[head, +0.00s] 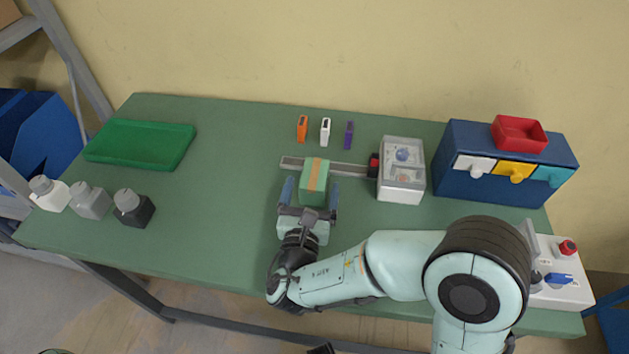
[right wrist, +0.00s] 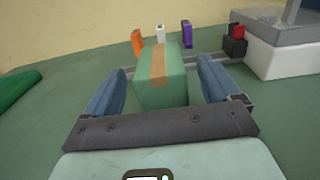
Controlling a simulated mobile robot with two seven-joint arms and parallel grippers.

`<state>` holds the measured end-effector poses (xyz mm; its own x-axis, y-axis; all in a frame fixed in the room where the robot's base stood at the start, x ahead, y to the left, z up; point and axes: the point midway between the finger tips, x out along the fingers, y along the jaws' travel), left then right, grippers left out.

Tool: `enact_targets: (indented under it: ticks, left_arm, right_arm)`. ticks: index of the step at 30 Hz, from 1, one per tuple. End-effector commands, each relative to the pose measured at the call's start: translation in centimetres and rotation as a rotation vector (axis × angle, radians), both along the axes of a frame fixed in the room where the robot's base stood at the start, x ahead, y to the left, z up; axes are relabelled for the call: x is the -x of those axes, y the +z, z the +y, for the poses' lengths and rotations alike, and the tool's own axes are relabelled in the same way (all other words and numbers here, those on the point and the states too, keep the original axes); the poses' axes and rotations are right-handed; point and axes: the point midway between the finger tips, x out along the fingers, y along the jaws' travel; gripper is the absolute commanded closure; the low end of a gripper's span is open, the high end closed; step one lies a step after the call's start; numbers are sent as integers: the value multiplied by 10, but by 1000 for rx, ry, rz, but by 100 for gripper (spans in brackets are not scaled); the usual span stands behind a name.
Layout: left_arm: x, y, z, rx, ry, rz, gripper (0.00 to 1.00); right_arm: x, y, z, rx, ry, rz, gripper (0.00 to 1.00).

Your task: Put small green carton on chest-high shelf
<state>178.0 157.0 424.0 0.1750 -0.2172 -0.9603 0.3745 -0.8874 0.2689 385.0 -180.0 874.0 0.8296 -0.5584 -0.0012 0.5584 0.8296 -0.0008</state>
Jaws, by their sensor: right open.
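The small green carton (head: 313,183) with a tan tape strip stands on the green table, near its middle. My right gripper (head: 309,190) is open, with its blue fingers on either side of the carton. In the right wrist view the carton (right wrist: 161,78) sits between the two fingertips (right wrist: 160,80), with gaps on both sides. A chest-high shelf cannot be made out for certain; part of a grey frame shows at the upper left. My left gripper is not in view.
A grey rail (head: 345,169) lies behind the carton, and a clear-lidded white box (head: 401,187) stands to its right. Orange, white and purple small items (head: 349,134) stand behind. A green tray (head: 140,146), several bottles (head: 134,208) and a blue drawer unit (head: 446,166) are farther off.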

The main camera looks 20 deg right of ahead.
Motion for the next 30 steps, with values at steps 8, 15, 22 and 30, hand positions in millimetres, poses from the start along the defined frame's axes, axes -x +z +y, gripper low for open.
enact_targets:
  ticks: [8,15,22,30]
  left_arm:
    - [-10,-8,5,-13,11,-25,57]
    - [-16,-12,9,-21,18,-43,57]
    - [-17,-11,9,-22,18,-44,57]
    - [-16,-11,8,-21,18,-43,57]
  right_arm:
    - [-25,-2,-17,-1,-3,-3,11]
    - [-46,-1,-30,0,0,-1,11]
    - [-47,0,-30,0,1,-1,14]
    - [-46,0,-30,0,0,-2,79]
